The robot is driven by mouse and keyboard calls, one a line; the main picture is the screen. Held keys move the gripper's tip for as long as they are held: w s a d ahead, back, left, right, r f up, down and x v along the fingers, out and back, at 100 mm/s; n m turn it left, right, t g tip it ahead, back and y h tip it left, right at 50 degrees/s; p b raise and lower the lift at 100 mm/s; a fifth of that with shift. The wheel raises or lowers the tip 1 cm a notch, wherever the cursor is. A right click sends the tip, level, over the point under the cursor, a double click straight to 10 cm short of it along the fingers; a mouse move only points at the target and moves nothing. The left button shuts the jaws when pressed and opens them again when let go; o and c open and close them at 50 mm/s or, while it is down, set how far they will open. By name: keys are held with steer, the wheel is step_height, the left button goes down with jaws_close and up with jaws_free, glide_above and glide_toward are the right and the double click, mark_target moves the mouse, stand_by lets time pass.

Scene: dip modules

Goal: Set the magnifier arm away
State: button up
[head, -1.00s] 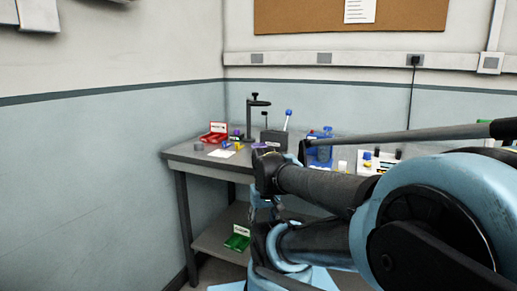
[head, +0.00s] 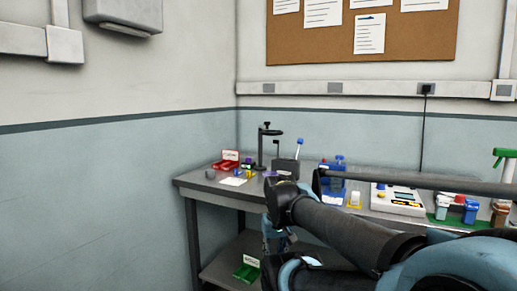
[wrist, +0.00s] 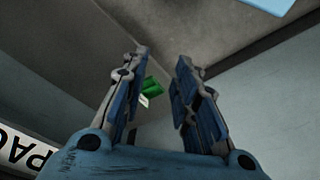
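The black stand with a ring-shaped head (head: 265,146), which looks like the magnifier arm, stands upright at the back of the workbench (head: 205,184), left of a dark grey holder (head: 285,168). My gripper (wrist: 162,62) is open and empty in the wrist view, its two blue-padded fingers apart. In the head view my gripper is low in front of the bench, mostly hidden behind my own arm. The gripper is apart from the stand, which does not show in the wrist view.
A red box (head: 226,162), a white card (head: 233,181) and small coloured pieces lie on the bench's left. A green bin (head: 247,270) sits on the lower shelf (head: 222,268) and also shows in the wrist view (wrist: 152,88). Bottles and a device (head: 397,198) stand right.

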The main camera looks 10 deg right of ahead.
steer(key=w+r+n, duration=0.1)
steer(key=w+r, duration=0.2)
steer(key=r, duration=0.2)
steer(key=w+r+n, duration=0.1)
steer(key=w+r, duration=0.1)
steer(key=r, duration=0.2)
steer(key=w+r+n, duration=0.1)
steer(key=w+r, duration=0.2)
steer(key=r, duration=0.2)
steer(key=shift+w+a+r+n+g+h, duration=0.15)
steer(key=shift+w+r+n+g+h, duration=0.15)
steer(key=shift+w+r, duration=0.05)
jaws_close()
steer(key=w+a+r+n, duration=0.2)
steer(key=w+r+n, duration=0.1)
steer(key=w+r, duration=0.6)
steer(key=w+a+r+n+g+h, duration=0.1)
steer(key=w+a+r+n, duration=0.2)
steer(key=w+r, duration=0.7)
steer(key=w+a+r+n+g+h, duration=0.1)
steer(key=w+a+r+n, duration=0.1)
steer(key=w+r+n, duration=0.3)
steer(key=w+r, duration=0.4)
steer(key=r, duration=0.2)
steer(key=shift+w+a+r, duration=0.15)
steer(key=shift+r, duration=0.25)
